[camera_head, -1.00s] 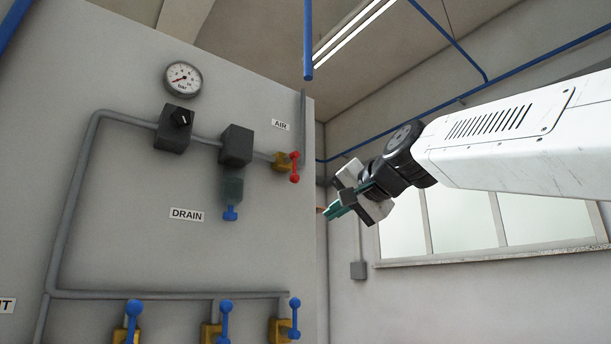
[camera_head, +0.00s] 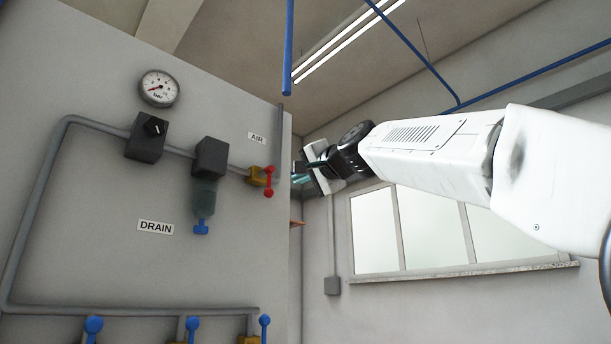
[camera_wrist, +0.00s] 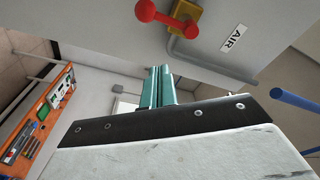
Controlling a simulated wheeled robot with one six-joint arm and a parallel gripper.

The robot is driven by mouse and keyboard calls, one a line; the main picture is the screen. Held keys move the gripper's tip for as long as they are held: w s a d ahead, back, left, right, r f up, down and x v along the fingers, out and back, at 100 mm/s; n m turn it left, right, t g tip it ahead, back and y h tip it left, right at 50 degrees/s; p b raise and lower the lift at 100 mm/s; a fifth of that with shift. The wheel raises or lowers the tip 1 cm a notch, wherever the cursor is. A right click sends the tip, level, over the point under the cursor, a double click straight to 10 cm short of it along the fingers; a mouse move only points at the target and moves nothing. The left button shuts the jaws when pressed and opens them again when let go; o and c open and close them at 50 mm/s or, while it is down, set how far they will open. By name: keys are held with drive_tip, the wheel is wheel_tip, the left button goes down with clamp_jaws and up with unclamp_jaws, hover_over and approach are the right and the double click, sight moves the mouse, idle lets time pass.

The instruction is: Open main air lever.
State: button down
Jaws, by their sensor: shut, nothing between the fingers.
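The main air lever is a small red handle (camera_head: 269,181) on a brass valve (camera_head: 257,176), below the AIR label (camera_head: 257,138) on the grey panel. In the wrist view the red lever (camera_wrist: 166,17) and brass valve (camera_wrist: 187,14) are at the top, beyond the fingertips. My gripper (camera_head: 296,173) is just right of the lever in the head view and appears apart from it. Its teal fingers (camera_wrist: 158,76) are together and empty.
The panel (camera_head: 100,255) also carries a pressure gauge (camera_head: 159,88), a dark regulator (camera_head: 148,137), a filter with a blue drain valve (camera_head: 202,227), and blue levers (camera_head: 193,324) along the bottom. A blue vertical pipe (camera_head: 288,50) hangs above. An orange tool board (camera_wrist: 42,115) shows left in the wrist view.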

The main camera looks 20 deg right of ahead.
drive_tip(key=w+a, duration=0.1)
drive_tip(key=w+a+f, duration=0.1)
drive_tip(key=w+a, duration=0.1)
drive_tip(key=a, duration=0.1)
drive_tip(key=shift+w+f, duration=0.2)
drive_tip(key=shift+f, duration=0.2)
drive_tip(key=shift+d, duration=0.15)
